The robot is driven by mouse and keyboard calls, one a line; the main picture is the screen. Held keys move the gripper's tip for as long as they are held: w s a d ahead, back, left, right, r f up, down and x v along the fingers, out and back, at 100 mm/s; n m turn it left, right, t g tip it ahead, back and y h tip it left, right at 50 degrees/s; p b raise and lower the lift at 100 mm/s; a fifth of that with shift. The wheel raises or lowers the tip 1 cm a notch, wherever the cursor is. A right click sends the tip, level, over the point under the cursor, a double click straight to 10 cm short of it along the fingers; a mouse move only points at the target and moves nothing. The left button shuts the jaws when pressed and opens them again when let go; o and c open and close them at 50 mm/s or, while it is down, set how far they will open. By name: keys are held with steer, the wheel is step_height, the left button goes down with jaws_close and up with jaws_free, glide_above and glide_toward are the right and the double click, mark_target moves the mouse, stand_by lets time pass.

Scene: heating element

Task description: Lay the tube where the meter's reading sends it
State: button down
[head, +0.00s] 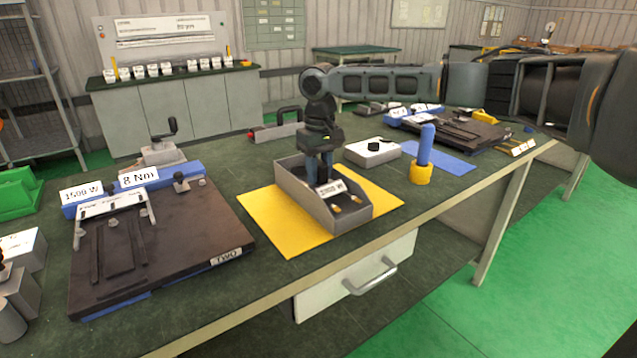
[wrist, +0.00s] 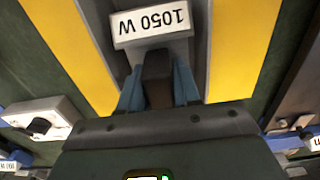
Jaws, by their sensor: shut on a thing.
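My gripper (head: 322,178) points down into an open grey tray (head: 350,219). In the wrist view its blue fingers (wrist: 160,92) are shut on a dark brown block (wrist: 158,75). I cannot tell whether this block belongs to the tube. A white label reading 1050 W (wrist: 151,23) shows upside down just beyond the block; it is blurred in the head view (head: 331,187). Small brass-coloured pieces (head: 336,209) lie in the tray's near end. A blue cylinder (head: 426,145) stands upright in a yellow ring. I cannot make out a meter reading.
The tray sits on a yellow mat (head: 275,225). At left is a dark plate marked TWO (head: 180,240), with 1500 W (head: 82,192) and 8 Nm (head: 139,177) labels. A white box with a black knob (head: 372,152) is behind. Another dark plate (head: 455,132) is at right.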

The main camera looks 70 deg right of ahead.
mark_target(320, 183)
steer(key=shift+f, duration=1.65)
steer(key=shift+f, duration=0.1)
steer(key=c, duration=0.8)
jaws_free()
steer(key=shift+s, duration=0.1)
step_height(320, 183, up, 12)
steer(key=shift+r, duration=0.1)
